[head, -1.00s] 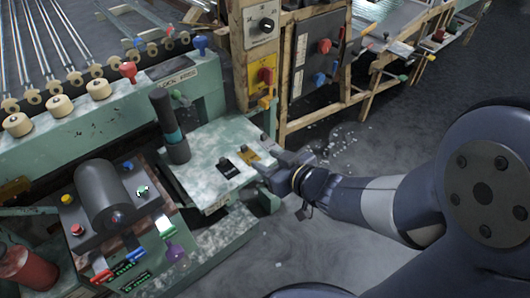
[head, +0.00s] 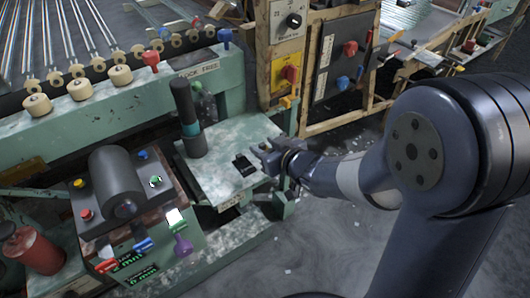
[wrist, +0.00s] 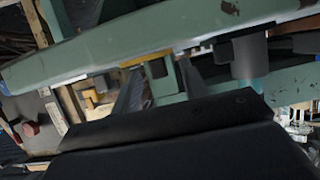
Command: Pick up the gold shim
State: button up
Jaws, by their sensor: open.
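In the head view my gripper (head: 262,153) is open over the right part of a pale green speckled shelf (head: 222,181). Its fingers point left. I cannot make out the gold shim in the head view; my gripper covers the place right of a small black block (head: 243,165). In the wrist view a thin gold strip (wrist: 134,61) shows along the underside of a green edge (wrist: 190,22); it may be the shim, but I cannot be sure. A broad dark surface fills the lower wrist view. Nothing shows held between the fingers.
A dark grey post with a teal band (head: 188,118) stands upright on the shelf, left of the black block. A control box (head: 120,190) with coloured knobs is at left. A wooden-framed panel (head: 338,58) stands behind. Grey floor lies open below the shelf.

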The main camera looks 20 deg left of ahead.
jog(key=shift+c, duration=0.4)
grip_shut()
